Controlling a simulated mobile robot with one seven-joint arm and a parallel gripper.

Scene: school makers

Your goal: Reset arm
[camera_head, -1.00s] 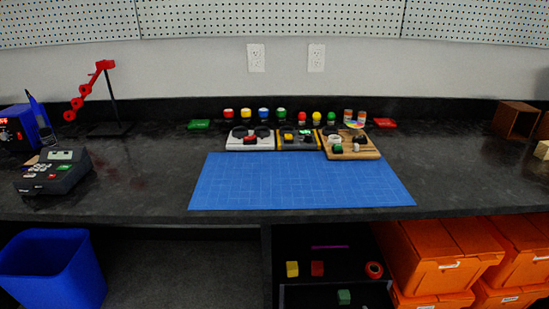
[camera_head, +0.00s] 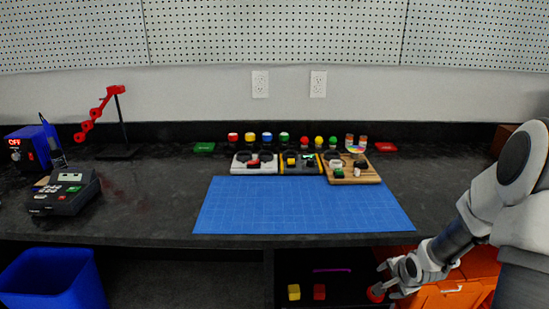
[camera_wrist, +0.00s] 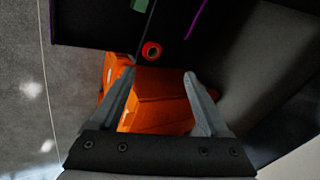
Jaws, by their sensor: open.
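My gripper (camera_head: 384,281) is low at the right in the head view, below the front edge of the counter and in front of the orange bins. In the wrist view its two fingers (camera_wrist: 160,72) are spread apart with nothing between them. A red ring-shaped item (camera_wrist: 152,51) lies on the dark shelf beyond the fingertips. It also shows in the head view (camera_head: 375,295), partly hidden by my gripper. My arm reaches in from the right edge of the head view.
The counter holds a blue cutting mat (camera_head: 300,205), boards with small parts, several colored jars and a label-maker-like device (camera_head: 65,192). Orange bins (camera_wrist: 155,100) are close under my fingers. A yellow block (camera_head: 294,292) and a red block (camera_head: 319,291) sit on the shelf.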

